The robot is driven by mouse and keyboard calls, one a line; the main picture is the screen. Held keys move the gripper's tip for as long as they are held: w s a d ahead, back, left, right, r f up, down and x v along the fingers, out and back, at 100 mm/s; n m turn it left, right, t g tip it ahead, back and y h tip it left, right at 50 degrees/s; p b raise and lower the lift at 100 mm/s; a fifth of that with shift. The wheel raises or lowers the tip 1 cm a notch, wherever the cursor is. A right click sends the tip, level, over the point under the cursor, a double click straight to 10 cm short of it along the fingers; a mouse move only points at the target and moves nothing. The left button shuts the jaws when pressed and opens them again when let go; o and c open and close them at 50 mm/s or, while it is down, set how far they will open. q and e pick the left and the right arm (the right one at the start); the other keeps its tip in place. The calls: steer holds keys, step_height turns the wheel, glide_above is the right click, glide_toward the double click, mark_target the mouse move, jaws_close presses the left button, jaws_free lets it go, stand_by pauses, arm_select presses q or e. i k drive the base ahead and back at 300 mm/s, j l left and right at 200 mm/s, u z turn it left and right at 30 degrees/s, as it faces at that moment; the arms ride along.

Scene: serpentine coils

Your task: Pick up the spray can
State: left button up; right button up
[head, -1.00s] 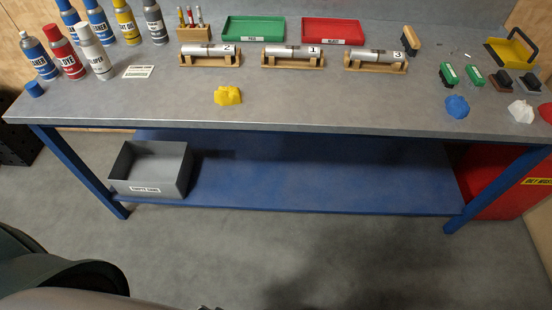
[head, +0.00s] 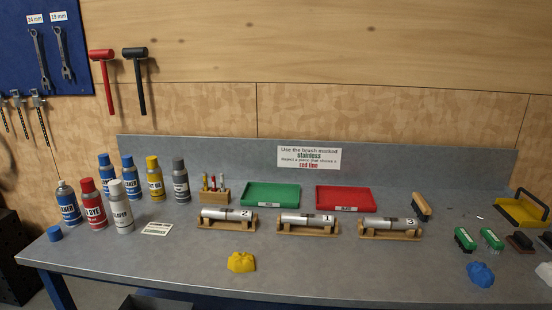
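Several spray cans stand upright at the left end of the workbench in the head view. The front row has a blue and silver can without its cap (head: 67,203), a red can marked DYE (head: 92,205) and a white can (head: 120,207). Behind them stand two blue-labelled cans (head: 106,174) (head: 129,178), a yellow can (head: 155,179) and a grey can (head: 180,181). A loose blue cap (head: 54,233) lies at the bench's left front. Neither of my grippers is in view.
A small label card (head: 157,228) lies beside the cans. Numbered metal cylinders rest on wooden cradles, with cylinder 2 (head: 227,214) nearest the cans. Green (head: 270,195) and red (head: 344,198) trays stand behind. A yellow cloth (head: 241,262) lies in front. The bench front (head: 170,268) has free room.

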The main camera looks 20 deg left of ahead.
mark_target(66, 196)
steer(key=u, duration=1.9)
steer(key=i+j+z, duration=0.4)
steer(key=i+j, duration=0.25)
steer(key=i+j+z, duration=0.4)
steer(key=i+j, duration=0.35)
steer(key=j, duration=0.15)
